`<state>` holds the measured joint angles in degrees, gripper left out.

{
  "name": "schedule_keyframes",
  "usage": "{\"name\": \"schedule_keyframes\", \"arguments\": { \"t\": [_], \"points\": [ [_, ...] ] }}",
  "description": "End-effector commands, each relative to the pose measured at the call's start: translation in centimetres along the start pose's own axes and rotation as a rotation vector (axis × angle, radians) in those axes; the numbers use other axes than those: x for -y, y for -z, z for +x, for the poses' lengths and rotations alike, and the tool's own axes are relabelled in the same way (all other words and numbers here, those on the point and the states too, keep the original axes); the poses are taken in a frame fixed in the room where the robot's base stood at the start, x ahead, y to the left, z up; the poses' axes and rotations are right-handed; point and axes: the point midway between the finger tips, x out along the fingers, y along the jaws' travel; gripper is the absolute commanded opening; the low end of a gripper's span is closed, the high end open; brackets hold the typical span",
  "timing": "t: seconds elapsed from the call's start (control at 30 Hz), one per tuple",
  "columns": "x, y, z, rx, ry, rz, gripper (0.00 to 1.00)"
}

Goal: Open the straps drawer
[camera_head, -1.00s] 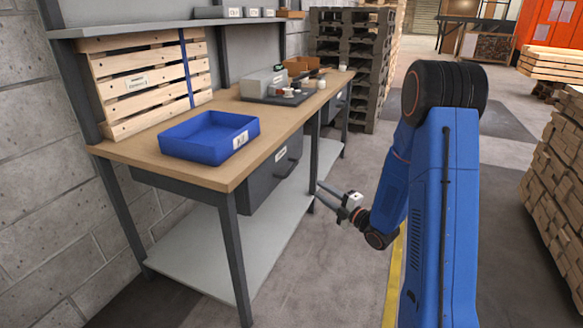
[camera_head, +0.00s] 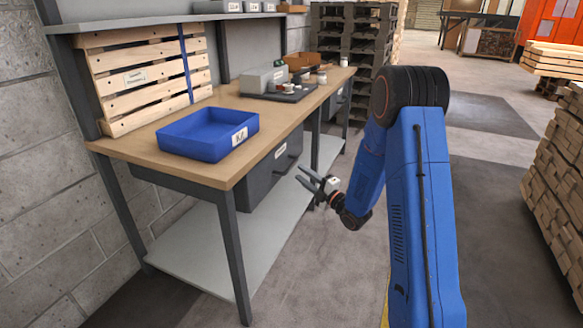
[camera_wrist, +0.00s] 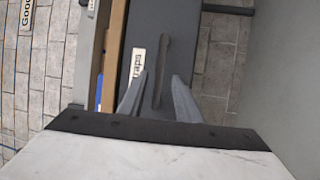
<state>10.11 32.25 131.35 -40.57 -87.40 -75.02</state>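The straps drawer (camera_head: 262,186) is a dark grey unit under the wooden bench top, and it looks shut. Its front, with a white label (camera_wrist: 137,66) partly reading "raps", shows in the wrist view. The bar handle (camera_wrist: 164,50) runs upright in that picture. My gripper (camera_head: 300,173) is open and empty in front of the drawer. In the wrist view its two fingers (camera_wrist: 160,78) point at the drawer front, one on each side of the handle's near end. I cannot tell whether they touch it.
A blue bin (camera_head: 208,134) stands on the bench top (camera_head: 235,168). A dark tray with small items (camera_head: 285,92) lies farther back. A bench leg (camera_head: 235,260) and lower shelf (camera_head: 190,255) are below. The floor right of the bench is clear; stacked timber (camera_head: 555,200) stands far right.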

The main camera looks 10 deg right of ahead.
Motion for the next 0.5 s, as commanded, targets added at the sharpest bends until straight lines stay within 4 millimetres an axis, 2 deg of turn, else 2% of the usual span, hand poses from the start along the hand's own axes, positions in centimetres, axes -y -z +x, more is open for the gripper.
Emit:
{"name": "schedule_keyframes", "arguments": {
  "t": [0.2, 0.5],
  "points": [
    [-0.1, 0.1, 3.8, -0.002, -0.002, -0.001, 0.31],
    [0.0, 0.0, 6.5, 0.000, 0.000, -0.001, 0.31]
  ]
}}
